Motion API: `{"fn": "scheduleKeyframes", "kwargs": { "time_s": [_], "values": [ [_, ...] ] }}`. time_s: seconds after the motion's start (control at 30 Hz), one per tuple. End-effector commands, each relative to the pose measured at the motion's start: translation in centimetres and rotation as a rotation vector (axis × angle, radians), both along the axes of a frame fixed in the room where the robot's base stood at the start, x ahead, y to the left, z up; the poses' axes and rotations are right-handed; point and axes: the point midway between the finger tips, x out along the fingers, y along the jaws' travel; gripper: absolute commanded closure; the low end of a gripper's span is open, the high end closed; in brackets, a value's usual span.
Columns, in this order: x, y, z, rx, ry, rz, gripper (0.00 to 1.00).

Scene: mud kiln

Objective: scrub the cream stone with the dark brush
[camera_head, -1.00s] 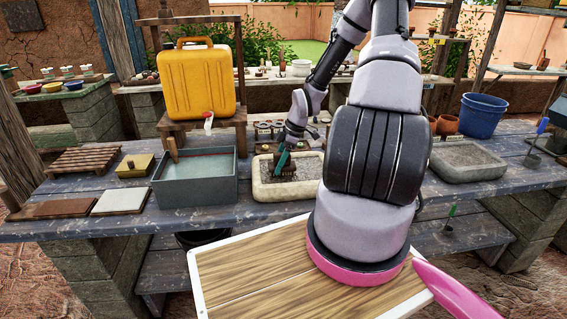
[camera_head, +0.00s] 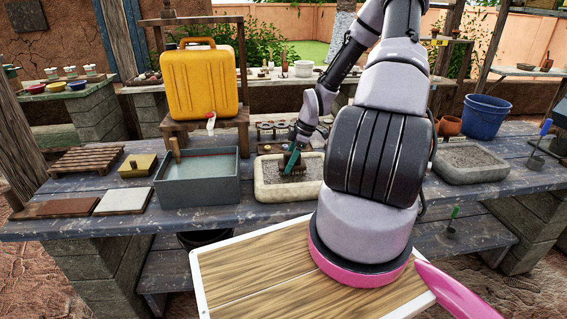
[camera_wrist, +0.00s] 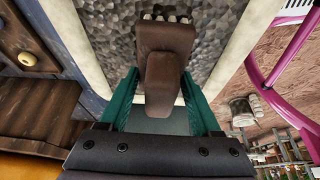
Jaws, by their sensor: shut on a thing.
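The cream stone (camera_head: 266,192) is a shallow slab with a pale rim and a rough grey inner surface, on the blue-grey bench in the head view. Its rough surface also fills the upper middle of the wrist view (camera_wrist: 210,20). My gripper (camera_head: 292,158), with teal fingers, is over the cream stone. It is shut on the dark brush (camera_wrist: 167,50), a brown block with a grip and pale bristles at its far end. In the head view the brush is small and partly hidden by the fingers. I cannot tell whether the bristles touch the stone.
A grey water basin (camera_head: 196,190) stands just left of the stone. A yellow jerrycan (camera_head: 200,85) sits on a wooden stand behind. A second, grey stone slab (camera_head: 470,172) and a blue bucket (camera_head: 482,118) are at the right. A slatted wooden rack (camera_head: 88,160) lies at the left.

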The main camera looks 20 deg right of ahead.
Motion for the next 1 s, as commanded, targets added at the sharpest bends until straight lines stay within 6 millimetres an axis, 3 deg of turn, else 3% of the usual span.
{"fn": "scheduleKeyframes", "kwargs": {
  "time_s": [1.0],
  "values": [
    [-1.0, -5.9, 0.0, 0.000, 0.001, -0.003, 0.80]
  ]
}}
